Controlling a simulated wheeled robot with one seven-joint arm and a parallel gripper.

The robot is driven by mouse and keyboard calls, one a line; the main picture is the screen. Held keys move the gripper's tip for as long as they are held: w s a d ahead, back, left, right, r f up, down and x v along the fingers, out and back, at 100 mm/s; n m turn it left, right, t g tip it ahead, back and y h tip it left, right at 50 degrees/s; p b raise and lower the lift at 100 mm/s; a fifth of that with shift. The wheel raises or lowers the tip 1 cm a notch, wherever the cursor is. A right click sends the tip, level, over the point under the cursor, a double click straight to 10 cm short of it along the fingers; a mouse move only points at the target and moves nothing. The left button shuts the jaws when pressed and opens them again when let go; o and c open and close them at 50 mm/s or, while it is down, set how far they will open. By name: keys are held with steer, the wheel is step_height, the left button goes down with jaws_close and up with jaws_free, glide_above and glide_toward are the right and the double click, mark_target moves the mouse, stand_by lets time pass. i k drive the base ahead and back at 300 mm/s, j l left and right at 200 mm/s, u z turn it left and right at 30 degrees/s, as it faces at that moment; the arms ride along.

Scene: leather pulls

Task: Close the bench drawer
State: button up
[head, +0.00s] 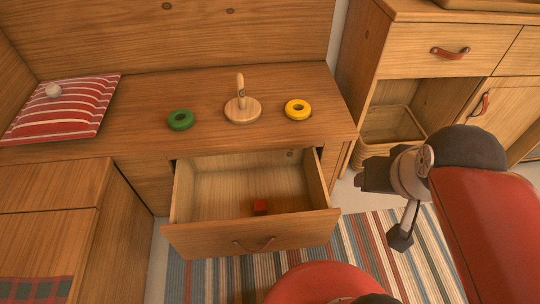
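The bench drawer (253,234) is pulled well out from the front of the wooden bench (225,135), with a leather pull (254,244) on its face. A small red block (260,207) lies inside, near the drawer's front panel. My gripper (388,208) is to the right of the drawer, apart from it, its dark fingers spread wide. Nothing shows between them. It does not touch the drawer or the pull.
On the bench are a green ring (180,120), a wooden peg stand (242,109), a yellow ring (297,110) and a striped cushion (65,108). A cabinet (440,50) with a basket (390,130) stands right. A striped rug (370,250) covers the floor in front.

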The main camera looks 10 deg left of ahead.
mark_target(212, 215)
steer(key=j+u, duration=0.2)
steer(key=u, duration=0.3)
steer(key=k+j+u, duration=0.1)
steer(key=j+u, duration=0.15)
steer(key=u, duration=0.2)
steer(key=l+u, duration=0.25)
steer(key=k+l+u, duration=0.2)
steer(key=l, duration=0.15)
steer(key=l+u, duration=0.25)
steer(key=k+l, duration=0.05)
